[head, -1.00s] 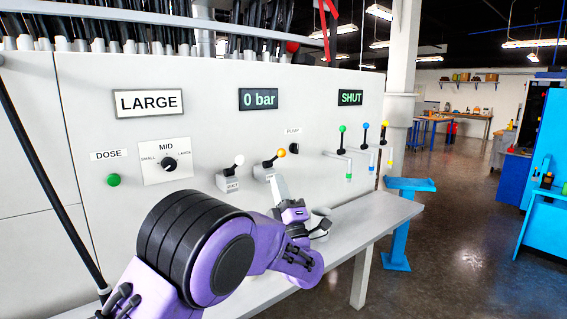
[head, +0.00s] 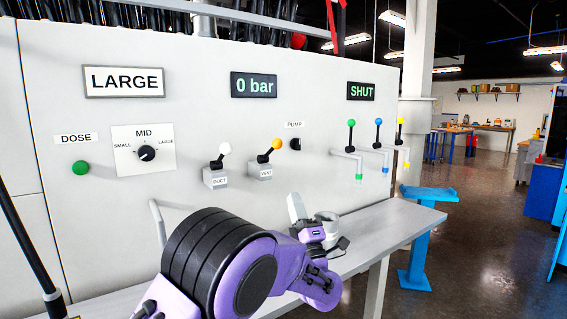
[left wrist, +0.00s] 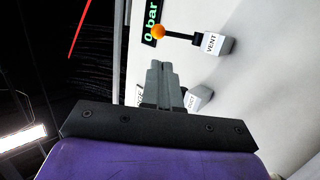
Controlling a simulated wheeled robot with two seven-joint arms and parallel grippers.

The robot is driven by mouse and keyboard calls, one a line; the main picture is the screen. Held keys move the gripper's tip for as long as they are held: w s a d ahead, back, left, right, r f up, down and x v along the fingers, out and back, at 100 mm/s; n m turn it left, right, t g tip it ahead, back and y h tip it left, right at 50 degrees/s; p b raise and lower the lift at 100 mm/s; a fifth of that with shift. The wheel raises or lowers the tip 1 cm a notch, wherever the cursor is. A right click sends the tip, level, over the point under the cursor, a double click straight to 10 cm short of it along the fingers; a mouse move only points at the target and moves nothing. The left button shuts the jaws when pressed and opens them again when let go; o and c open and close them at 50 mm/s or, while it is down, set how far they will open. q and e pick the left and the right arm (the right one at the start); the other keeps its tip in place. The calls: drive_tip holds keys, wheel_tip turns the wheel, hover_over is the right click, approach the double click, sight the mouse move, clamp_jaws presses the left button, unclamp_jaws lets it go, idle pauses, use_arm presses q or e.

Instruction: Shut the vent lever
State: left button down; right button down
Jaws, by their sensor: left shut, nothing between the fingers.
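The vent lever (head: 276,145) has an orange ball on a black stem, tilted up and to the right from a grey block labelled VENT (head: 262,173). It also shows in the left wrist view, with its orange ball (left wrist: 158,32) beyond the fingertips and the VENT block (left wrist: 213,45) to their right. My left gripper (head: 295,200) is shut and empty, below and to the right of the VENT block in the head view. Its fingers (left wrist: 160,70) are pressed together in the left wrist view, apart from the lever. My right gripper is not in view.
The duct lever (head: 224,150), with a white ball, stands left of the vent lever. The pump knob (head: 295,144) is to the right, then three coloured levers on bent pipes. A grey ledge (head: 385,225) runs below the panel. A blue stand (head: 428,193) is at right.

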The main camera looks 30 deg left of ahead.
use_arm(q)
drive_tip(key=p, duration=0.7)
approach(279, 148)
drive_tip(key=x, duration=0.6)
drive_tip(key=shift+a+r, duration=0.1)
drive_tip(key=shift+w+a+r, duration=0.1)
drive_tip(key=shift+w+a, duration=0.1)
drive_tip(key=shift+a, duration=0.05)
drive_tip(key=shift+r, duration=0.1)
